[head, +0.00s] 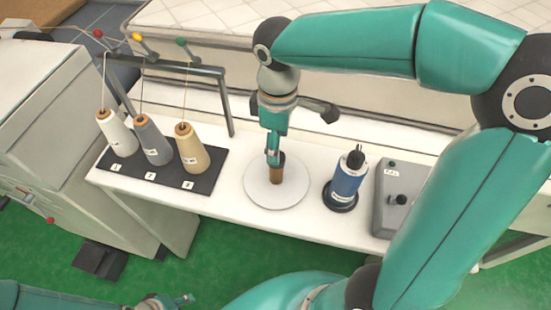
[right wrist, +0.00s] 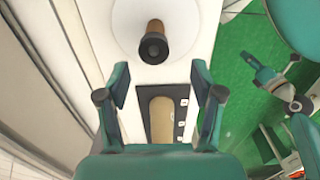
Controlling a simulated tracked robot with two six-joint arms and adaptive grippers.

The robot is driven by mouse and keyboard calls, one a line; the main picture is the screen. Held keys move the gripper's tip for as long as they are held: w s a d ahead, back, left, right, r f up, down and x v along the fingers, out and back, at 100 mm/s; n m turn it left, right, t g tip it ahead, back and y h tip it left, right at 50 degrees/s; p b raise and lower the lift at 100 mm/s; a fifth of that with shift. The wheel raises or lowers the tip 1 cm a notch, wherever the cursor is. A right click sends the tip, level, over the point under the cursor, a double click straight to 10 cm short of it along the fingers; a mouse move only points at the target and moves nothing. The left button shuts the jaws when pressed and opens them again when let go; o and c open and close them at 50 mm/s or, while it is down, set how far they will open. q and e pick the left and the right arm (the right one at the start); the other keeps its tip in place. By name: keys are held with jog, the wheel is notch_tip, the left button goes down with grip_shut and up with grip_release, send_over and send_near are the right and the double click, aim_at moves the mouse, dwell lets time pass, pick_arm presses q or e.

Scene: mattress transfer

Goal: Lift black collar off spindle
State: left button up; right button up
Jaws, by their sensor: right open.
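A brown upright post (head: 277,174) with a dark top stands on a round white disc (head: 258,193). I cannot tell which black part is the collar. My right gripper (head: 273,158) is close to the post's top. In its wrist view the right gripper (right wrist: 160,72) is open, with nothing between its fingers. My left gripper (head: 184,299) is low at the left; its jaws are unclear.
White, grey and tan cones (head: 193,152) stand on a black board (head: 204,183) left of the disc, under a grey thread frame (head: 190,65). A grey control box (head: 393,185) is right of the blue cone. The white table (head: 235,155) is narrow, with green floor in front.

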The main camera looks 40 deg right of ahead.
jog(key=shift+w+d+f+p, duration=0.1)
jog(key=shift+w+f+p, duration=0.1)
jog(key=shift+f, duration=1.35)
jog(key=shift+w+d+f+p, duration=0.1)
jog(key=shift+w+f+p, duration=0.1)
jog(key=shift+f, duration=1.3)
jog(key=c, duration=1.1)
jog(key=shift+c, duration=0.2)
jog(key=shift+r, duration=0.1)
notch_tip(320, 180, up, 20)
jog(key=shift+p, duration=0.35)
